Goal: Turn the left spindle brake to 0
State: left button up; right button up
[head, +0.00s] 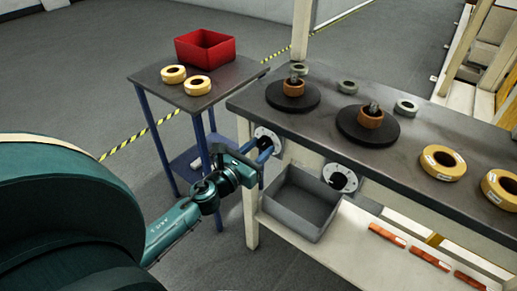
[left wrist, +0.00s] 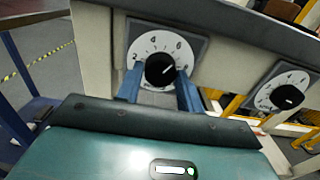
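The left spindle brake is a black knob (left wrist: 160,70) on a round white numbered dial on the bench's front edge. Its white mark points up and right, roughly between 6 and 8. In the head view the dial (head: 277,136) is partly hidden by my left gripper (head: 264,150). In the left wrist view the two blue fingers (left wrist: 159,84) stand on either side of the knob, with a small gap seeming to show beside it; contact is not clear. The right brake dial (head: 340,178) is further right, and also shows in the left wrist view (left wrist: 281,91). My right gripper is not in view.
A grey open bin (head: 300,203) sits below the dials. On the bench (head: 330,100) are two black spindle discs with copper rolls, and several yellow and green rings. A side table (head: 218,88) with a red bin (head: 205,47) and two yellow rings stands left.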

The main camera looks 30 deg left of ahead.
pick_arm(q)
jog(key=c, duration=0.5)
